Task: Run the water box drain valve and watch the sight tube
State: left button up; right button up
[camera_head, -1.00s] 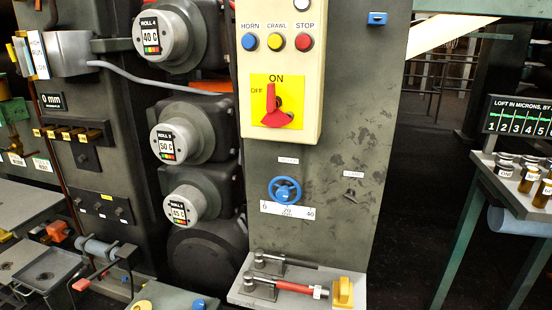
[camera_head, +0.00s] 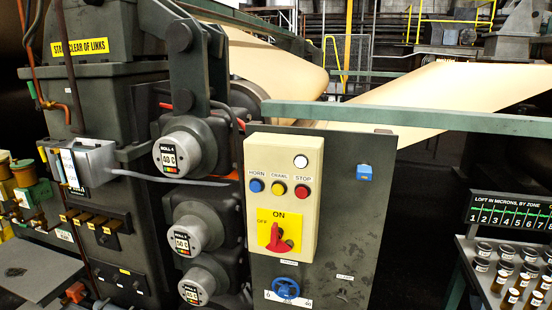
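Neither of my grippers shows. I cannot single out the water box, its drain valve or a sight tube with certainty. A grey box with a white label (camera_head: 88,163) sticks out from the left machine frame, and a grey pipe (camera_head: 170,178) runs right from near it. Green and brass fittings (camera_head: 28,185) stand at the far left, partly cut off.
A cream control box (camera_head: 284,198) carries horn, crawl and stop buttons and a red switch (camera_head: 278,240). Roll gauges (camera_head: 180,155) line the machine. A green rail (camera_head: 410,117) crosses the right side. Jars (camera_head: 505,270) stand on a rack at lower right.

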aim_at(45, 160)
jog(key=j+u, duration=0.1)
jog(key=j, duration=0.45)
jog(key=i+j, duration=0.1)
jog(key=j, duration=0.45)
jog(key=j+u, duration=0.15)
jog(key=j, duration=0.4)
jog(key=i+j, duration=0.15)
jog(key=j, duration=0.35)
jog(key=i+j+u, duration=0.15)
jog(key=j, duration=0.95)
jog(key=i+u, duration=0.05)
